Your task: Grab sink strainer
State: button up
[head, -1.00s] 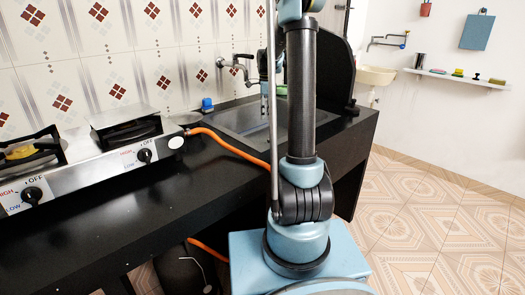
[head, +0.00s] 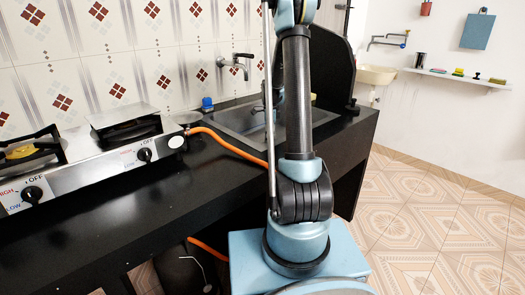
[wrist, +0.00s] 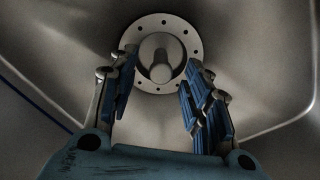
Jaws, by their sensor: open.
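The sink strainer (wrist: 160,58) shows in the wrist view as a metal knob standing up in the middle of a round drain ring with small holes, on the sink floor. My gripper (wrist: 157,88) is open, its two blue-padded fingers on either side of the knob's lower part in the picture. I see no finger touching it, and cannot tell how far off it is in depth. In the head view the sink basin (head: 226,122) is set in the black counter. My arm hides part of the basin, and the strainer and gripper do not show there.
A faucet (head: 236,66) juts from the wall above the basin. A blue-capped item (head: 207,104) stands at the sink's left edge. An orange hose (head: 232,143) crosses the counter from the stove (head: 95,160). The basin walls surround my gripper.

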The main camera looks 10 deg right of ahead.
jog(key=shift+f, duration=1.25)
jog(key=shift+c, duration=0.3)
grip_shut()
jog(key=shift+r, duration=0.1)
